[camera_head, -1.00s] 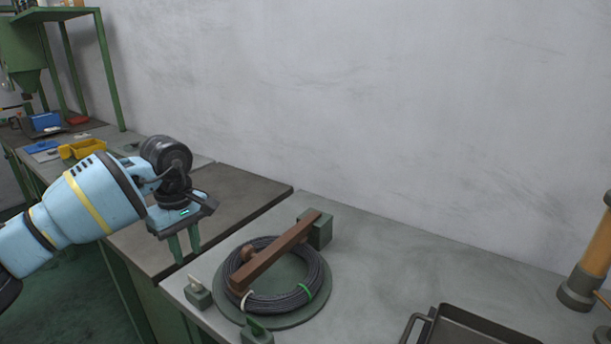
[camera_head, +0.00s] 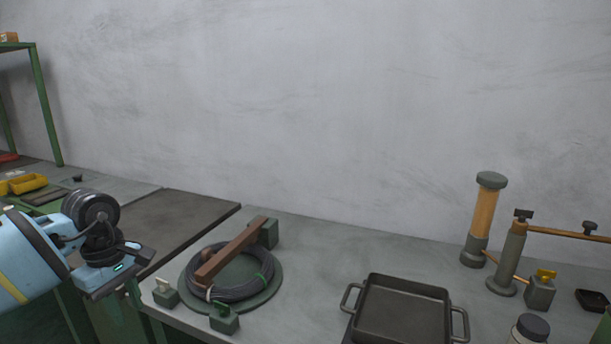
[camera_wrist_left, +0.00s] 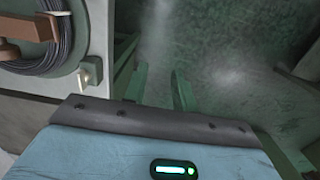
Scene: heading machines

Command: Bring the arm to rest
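My left arm enters the head view at the left edge. Its gripper (camera_head: 132,292) hangs low in front of the bench edge, left of the wire coil; its fingers are partly hidden there. In the left wrist view the two green fingers of the left gripper (camera_wrist_left: 156,82) stand apart with nothing between them, over the dark green floor. My right gripper is in neither view.
A wire coil (camera_head: 262,262) lies on a round green base under a brown bar. A dark tray (camera_head: 402,302) stands at the front middle. An orange post (camera_head: 482,222) and a grey post (camera_head: 511,260) stand at right. Yellow bins (camera_head: 28,183) lie at far left.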

